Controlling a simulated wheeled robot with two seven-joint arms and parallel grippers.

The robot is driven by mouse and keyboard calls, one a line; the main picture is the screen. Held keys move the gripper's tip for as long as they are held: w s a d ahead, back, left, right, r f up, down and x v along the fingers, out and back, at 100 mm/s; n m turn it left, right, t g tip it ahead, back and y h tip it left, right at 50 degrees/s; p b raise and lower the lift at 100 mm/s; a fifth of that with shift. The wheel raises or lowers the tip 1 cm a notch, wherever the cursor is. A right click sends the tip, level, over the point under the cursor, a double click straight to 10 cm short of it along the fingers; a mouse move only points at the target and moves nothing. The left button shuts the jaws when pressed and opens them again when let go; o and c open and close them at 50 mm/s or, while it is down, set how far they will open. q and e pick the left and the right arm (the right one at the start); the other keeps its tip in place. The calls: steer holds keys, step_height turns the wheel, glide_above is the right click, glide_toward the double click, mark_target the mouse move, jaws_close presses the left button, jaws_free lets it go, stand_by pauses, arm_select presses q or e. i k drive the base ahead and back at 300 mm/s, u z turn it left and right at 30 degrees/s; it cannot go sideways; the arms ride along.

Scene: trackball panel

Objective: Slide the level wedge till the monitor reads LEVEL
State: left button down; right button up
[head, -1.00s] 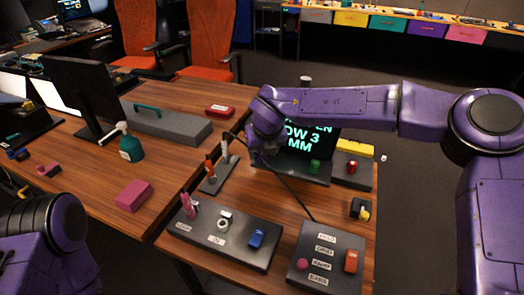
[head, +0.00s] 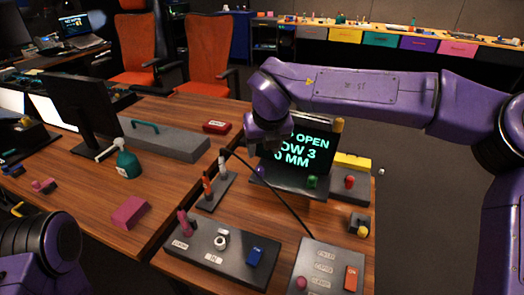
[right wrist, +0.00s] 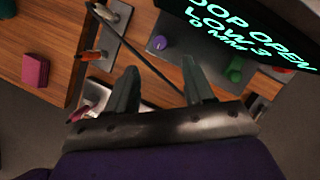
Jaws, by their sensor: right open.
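The monitor (head: 300,150) stands on a dark base at the back of the near table. Its green text shows "OPEN", "OW 3" and "0 MM" in the head view, with the left part covered by my right arm. The right wrist view shows the screen (right wrist: 245,35) with "LOW 3". I cannot tell for sure which piece is the level wedge. A purple knob (head: 260,172) and a green knob (head: 312,181) sit at the monitor's base. My right gripper (right wrist: 160,92) is open and empty, above the table beside the monitor. My left gripper is out of view.
A rail with orange and white upright pieces (head: 215,188) lies left of the monitor. A black cable crosses the table. A red knob (head: 349,182) is at right.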

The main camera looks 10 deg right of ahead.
mark_target(312, 182)
steer(key=k, duration=1.5)
